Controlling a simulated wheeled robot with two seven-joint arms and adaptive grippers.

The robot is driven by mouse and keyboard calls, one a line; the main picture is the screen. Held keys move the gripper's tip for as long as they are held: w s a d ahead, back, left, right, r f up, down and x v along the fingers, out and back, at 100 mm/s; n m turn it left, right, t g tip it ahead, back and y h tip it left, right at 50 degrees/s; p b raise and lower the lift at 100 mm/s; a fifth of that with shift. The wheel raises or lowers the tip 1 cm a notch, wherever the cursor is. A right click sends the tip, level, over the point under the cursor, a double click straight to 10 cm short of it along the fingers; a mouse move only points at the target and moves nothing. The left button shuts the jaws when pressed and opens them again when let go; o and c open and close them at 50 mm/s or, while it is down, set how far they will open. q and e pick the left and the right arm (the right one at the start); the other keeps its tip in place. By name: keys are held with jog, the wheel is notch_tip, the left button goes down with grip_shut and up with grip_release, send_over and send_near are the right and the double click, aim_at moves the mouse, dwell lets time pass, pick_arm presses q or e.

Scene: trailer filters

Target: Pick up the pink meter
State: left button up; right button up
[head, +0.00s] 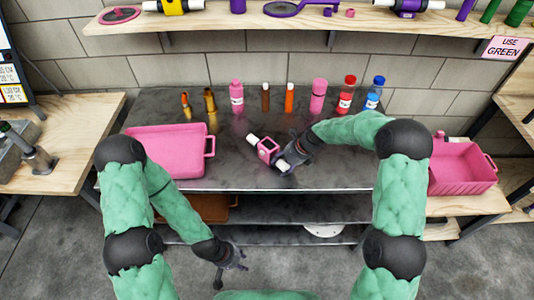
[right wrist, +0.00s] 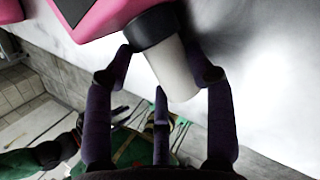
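The pink meter (head: 267,150) lies on the dark metal table, with a white pipe stub at each end. In the right wrist view its pink body (right wrist: 100,15) is at the top, with a black collar and a white pipe end (right wrist: 172,68). My right gripper (head: 285,161) is at the meter's near right end. Its fingers (right wrist: 165,75) are spread on both sides of the white pipe end; a firm grip does not show. My left gripper (head: 234,271) is low in front of the table, apart from the meter, empty with its fingers spread.
A pink tray (head: 166,174) stands left on the table, and a pink crate (head: 462,168) is on the right-hand bench. Several bottles and tubes, including a pink bottle (head: 237,95), line the table's back. A yellow meter (head: 174,6) and a purple meter (head: 408,7) sit on the wall shelf.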

jog(key=shift+s+f, duration=0.15)
jog(key=shift+f, duration=0.05)
jog(key=shift+c, duration=0.7)
jog(key=shift+r, duration=0.1)
jog(key=shift+r, duration=0.25)
grip_shut()
jog(key=r, duration=0.1)
jog(key=r+p, duration=0.2)
jog(key=shift+s+r, duration=0.25)
jog(key=s+a+r+p, duration=0.1)
jog(key=s+r+p, duration=0.2)
jog(key=s+r, duration=0.6)
jog(key=s, duration=0.4)
jog(key=shift+a, duration=0.2)
jog(key=shift+s, duration=0.1)
jog(key=shift+p, duration=0.35)
